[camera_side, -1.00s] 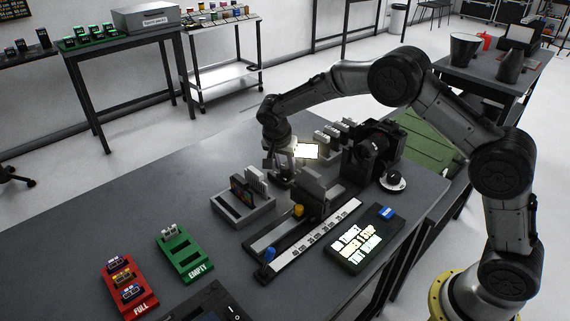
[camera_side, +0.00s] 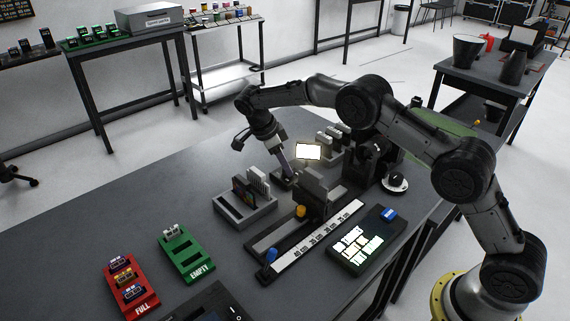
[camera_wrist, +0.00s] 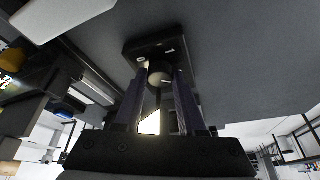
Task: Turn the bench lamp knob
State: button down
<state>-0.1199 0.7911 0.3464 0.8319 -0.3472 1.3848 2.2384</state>
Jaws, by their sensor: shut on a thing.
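The bench lamp has a bright lit panel (camera_side: 308,151) and a small dark base (camera_side: 287,181) on the bench behind the grey slotted holder. Part of the lit panel shows between the fingers, lower down.
The grey holder (camera_side: 232,213) with upright cards stands just in front of the lamp. A black device (camera_side: 372,165) and a rail with a white scale (camera_side: 318,236) are to the right. Red (camera_side: 143,303) and green (camera_side: 195,266) trays lie front left. The bench's left back is clear.

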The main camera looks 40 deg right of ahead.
jog(key=shift+w+m, duration=0.1)
jog(key=shift+m, duration=0.7)
jog(key=shift+g+y, duration=0.3)
jog(key=c, duration=0.5)
grip_release()
jog(key=shift+r, duration=0.1)
jog(key=v, duration=0.7)
jog(key=shift+a+r, duration=0.15)
